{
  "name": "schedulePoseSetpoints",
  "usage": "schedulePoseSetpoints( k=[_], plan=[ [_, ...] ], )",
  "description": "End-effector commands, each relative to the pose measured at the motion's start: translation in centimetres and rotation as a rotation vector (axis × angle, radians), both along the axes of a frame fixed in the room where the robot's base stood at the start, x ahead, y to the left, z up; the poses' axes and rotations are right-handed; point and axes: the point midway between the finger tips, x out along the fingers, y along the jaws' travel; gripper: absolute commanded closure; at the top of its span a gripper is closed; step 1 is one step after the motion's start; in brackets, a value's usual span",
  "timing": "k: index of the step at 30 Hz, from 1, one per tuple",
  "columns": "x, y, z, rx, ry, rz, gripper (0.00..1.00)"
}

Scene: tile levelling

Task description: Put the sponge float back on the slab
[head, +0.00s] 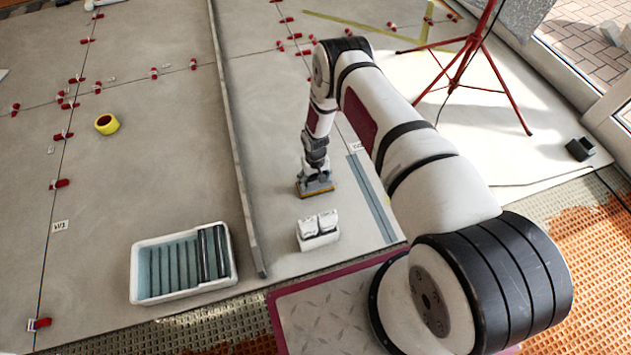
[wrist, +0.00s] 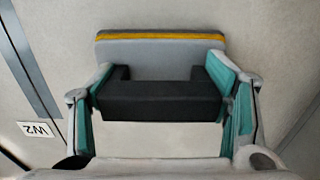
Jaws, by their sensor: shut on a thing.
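The sponge float (wrist: 160,52) has a grey plate with a yellow-orange layer along its far edge and a dark handle (wrist: 155,100). In the wrist view the teal-padded fingers of my gripper (wrist: 165,92) are on both sides of the handle, shut on it. In the head view the sponge float (head: 316,188) is directly under my gripper (head: 315,172), low over the tile slab (head: 275,205). I cannot tell whether its underside touches the slab. My gripper hides part of the handle in the head view.
A yellow tape roll (head: 107,124), red levelling clips and a red tripod (head: 468,62) are farther off.

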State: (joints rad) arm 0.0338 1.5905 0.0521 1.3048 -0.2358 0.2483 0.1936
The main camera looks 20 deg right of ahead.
Motion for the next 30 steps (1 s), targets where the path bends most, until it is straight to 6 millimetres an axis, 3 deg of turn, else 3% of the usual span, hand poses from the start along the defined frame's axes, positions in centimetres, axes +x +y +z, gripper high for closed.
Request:
schedulePoseSetpoints(
  k=[8,9,11,23,30],
  plan=[
    [0.0,0.0,-0.2,0.000,0.000,0.001,0.89],
    [0.0,0.0,-0.2,0.000,0.000,0.001,0.23],
    [0.0,0.0,-0.2,0.000,0.000,0.001,0.10],
    [0.1,0.0,0.1,0.000,-0.001,0.001,0.10],
    [0.1,0.0,3.8,-0.001,-0.002,0.002,0.10]
  ],
)
